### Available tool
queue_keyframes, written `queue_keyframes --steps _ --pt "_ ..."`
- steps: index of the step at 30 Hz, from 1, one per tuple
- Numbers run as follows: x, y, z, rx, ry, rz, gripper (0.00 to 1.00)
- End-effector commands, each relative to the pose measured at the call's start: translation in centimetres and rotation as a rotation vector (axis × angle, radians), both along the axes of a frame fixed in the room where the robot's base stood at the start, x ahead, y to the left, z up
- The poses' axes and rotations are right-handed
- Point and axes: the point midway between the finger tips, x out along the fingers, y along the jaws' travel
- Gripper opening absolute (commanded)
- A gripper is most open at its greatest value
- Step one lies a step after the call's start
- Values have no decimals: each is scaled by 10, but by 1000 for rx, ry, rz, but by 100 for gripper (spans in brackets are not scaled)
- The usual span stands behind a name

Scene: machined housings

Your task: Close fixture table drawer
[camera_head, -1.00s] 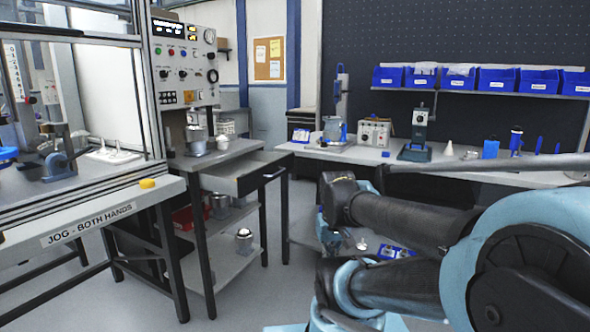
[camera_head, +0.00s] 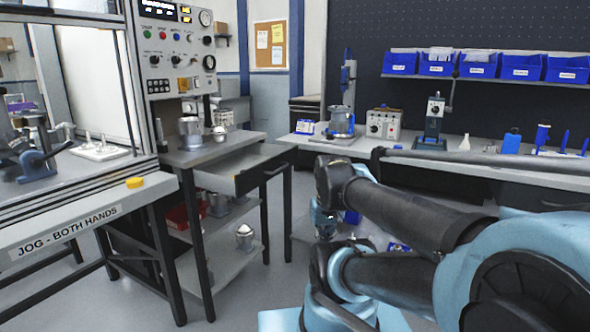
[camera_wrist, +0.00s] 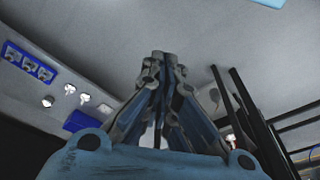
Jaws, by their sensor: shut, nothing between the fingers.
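The fixture table (camera_head: 205,155) stands left of centre in the head view, beside the machine. Its drawer (camera_head: 262,172) is pulled out to the right, with its dark bar handle (camera_head: 276,171) on the front face. The inside that shows looks empty. My gripper (camera_wrist: 166,55) is shut and empty in the wrist view, with grey floor behind it. In the head view my arm is folded at the right, apart from the drawer, and it hides most of the gripper. Dark table legs (camera_wrist: 248,115) show to the right of the gripper in the wrist view.
Metal parts (camera_head: 190,132) stand on the fixture table, and more are on its lower shelf (camera_head: 225,265). A long workbench (camera_head: 480,168) with tools runs along the back right. The machine with a yellow button (camera_head: 135,182) is at the left. Floor is clear before the drawer.

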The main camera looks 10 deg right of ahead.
Motion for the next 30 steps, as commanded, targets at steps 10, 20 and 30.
queue_keyframes --steps 10,20,30 --pt "69 18 49 227 27 -403 0" --pt "158 21 89 482 99 -842 0" --pt "259 2 114 742 227 -1276 0"
